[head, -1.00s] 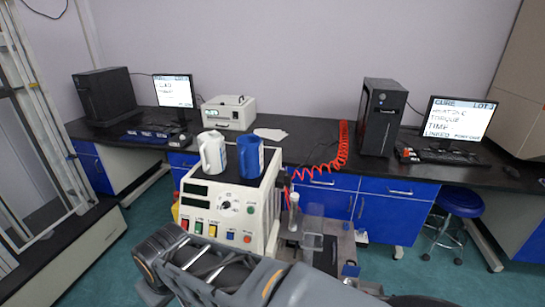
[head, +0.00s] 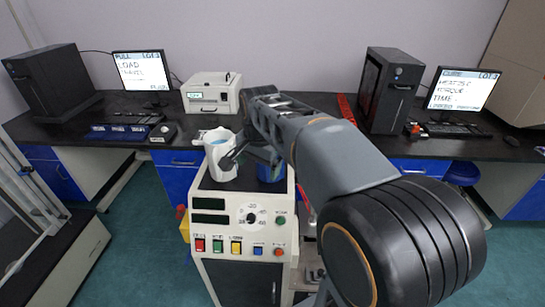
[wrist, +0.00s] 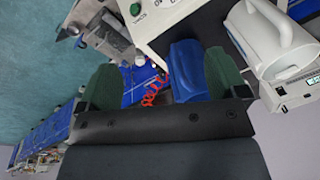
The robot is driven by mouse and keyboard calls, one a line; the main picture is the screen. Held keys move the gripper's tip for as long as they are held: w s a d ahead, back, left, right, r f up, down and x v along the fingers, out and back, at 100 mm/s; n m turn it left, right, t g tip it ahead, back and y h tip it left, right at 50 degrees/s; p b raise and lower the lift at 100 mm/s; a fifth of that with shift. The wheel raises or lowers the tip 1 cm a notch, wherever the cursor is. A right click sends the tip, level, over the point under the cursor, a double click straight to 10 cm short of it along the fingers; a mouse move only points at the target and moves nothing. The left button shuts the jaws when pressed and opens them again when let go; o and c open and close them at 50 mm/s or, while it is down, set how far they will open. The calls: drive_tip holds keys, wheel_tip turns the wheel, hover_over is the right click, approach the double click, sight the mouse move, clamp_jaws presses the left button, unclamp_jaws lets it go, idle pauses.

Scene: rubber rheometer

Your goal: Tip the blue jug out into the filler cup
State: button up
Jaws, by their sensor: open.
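The blue jug (head: 270,172) stands on top of the beige control unit, partly hidden behind my gripper and arm. In the wrist view, the blue jug (wrist: 188,68) lies ahead of my gripper, nearer the right finger. My gripper (head: 250,155) is open, with green fingers apart in the wrist view (wrist: 162,65); nothing is held. A white jug (head: 219,158) stands left of the blue one, close to a finger; it also shows in the wrist view (wrist: 275,42). A clear vessel (wrist: 112,38) shows at the wrist view's upper left; I cannot tell if it is the filler cup.
The beige control unit (head: 238,228) carries both jugs on its narrow top. Behind it, a dark bench holds a white box instrument (head: 212,93), a left monitor (head: 143,72), a right monitor (head: 463,88) and a black computer tower (head: 391,88). My arm hides the area right of the unit.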

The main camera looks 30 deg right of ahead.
drive_tip(key=w+d+r+m+g+p, duration=0.1)
drive_tip(key=w+d+r+m, duration=0.1)
drive_tip(key=w+d+m, duration=0.3)
drive_tip(key=w+d+r+m+g+p, duration=0.1)
drive_tip(key=w+d+r+m, duration=0.15)
drive_tip(key=w+m, duration=0.4)
drive_tip(key=shift+m, duration=0.55)
wheel_tip(320, 180, down, 7)
drive_tip(key=shift+s+d+r, duration=0.1)
drive_tip(key=shift+d+f+p, duration=0.2)
drive_tip(key=shift+f+p, duration=0.15)
drive_tip(key=shift+f, duration=2.8)
drive_tip(key=shift+c, duration=0.4)
clamp_jaws()
drive_tip(key=shift+r, duration=0.2)
